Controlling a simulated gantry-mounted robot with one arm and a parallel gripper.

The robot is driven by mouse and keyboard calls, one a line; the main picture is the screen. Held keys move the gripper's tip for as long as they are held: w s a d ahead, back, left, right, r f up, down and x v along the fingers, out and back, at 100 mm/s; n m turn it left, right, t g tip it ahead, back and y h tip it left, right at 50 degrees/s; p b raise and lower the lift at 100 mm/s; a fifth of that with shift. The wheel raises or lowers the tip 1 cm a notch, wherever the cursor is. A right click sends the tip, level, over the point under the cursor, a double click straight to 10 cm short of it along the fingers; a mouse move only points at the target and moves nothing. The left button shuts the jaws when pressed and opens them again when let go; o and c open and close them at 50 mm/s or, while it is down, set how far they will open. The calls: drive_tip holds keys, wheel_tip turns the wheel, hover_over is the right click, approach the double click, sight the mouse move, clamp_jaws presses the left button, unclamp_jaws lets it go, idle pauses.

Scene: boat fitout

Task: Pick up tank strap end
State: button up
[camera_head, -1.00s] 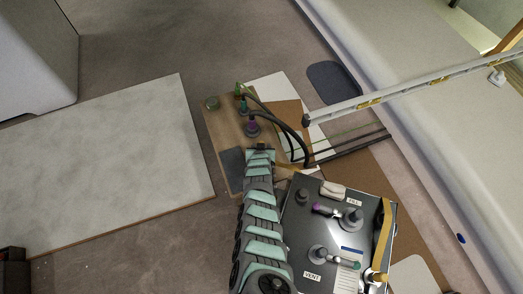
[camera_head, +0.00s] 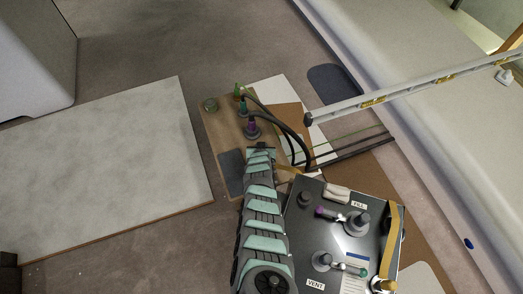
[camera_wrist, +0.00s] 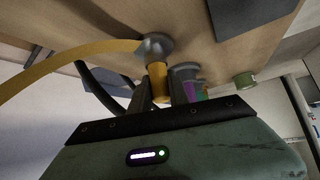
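The tank strap end shows in the wrist view as a yellow cylinder (camera_wrist: 159,82) with a grey round collar (camera_wrist: 155,46) at the wooden board. A yellow strap (camera_wrist: 62,58) runs from it to the left. My gripper (camera_wrist: 161,92) has its dark fingers on either side of the yellow cylinder; whether they press on it cannot be told. In the head view my gripper (camera_head: 261,149) is over the near part of the board, and my arm hides the strap end. A short piece of yellow strap shows just right of the arm.
The wooden board (camera_head: 221,127) holds a purple-topped fitting (camera_head: 251,127), a teal one and a green one, with black hoses, plus a green round tin (camera_head: 210,104). The dark tank (camera_head: 345,240) with fittings stands to the right. A spirit level (camera_head: 400,94) lies beyond.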

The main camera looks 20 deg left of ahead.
clamp_jaws()
idle(0.3)
wheel_tip(320, 180, up, 20)
drive_tip(key=p, duration=1.3)
drive_tip(key=shift+p, duration=0.35)
